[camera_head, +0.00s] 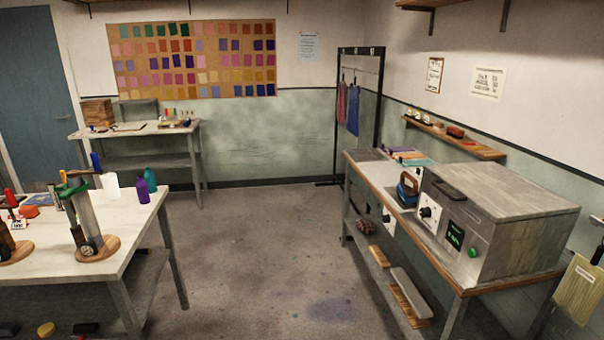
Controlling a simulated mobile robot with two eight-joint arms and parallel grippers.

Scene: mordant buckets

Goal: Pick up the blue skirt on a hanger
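The blue skirt (353,117) hangs on the dark garment rack (379,100) in the far corner, past the right-hand bench. A red garment (341,105) hangs just to its left on the same rack. The hangers are too small to make out clearly. Neither of my grippers shows in the head view.
A grey boxy machine (500,222) stands on the right bench, with a blue iron (407,189) beside it. A white-topped table (128,226) with bottles and tools is at left. The concrete floor (265,255) between them is clear towards the rack.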

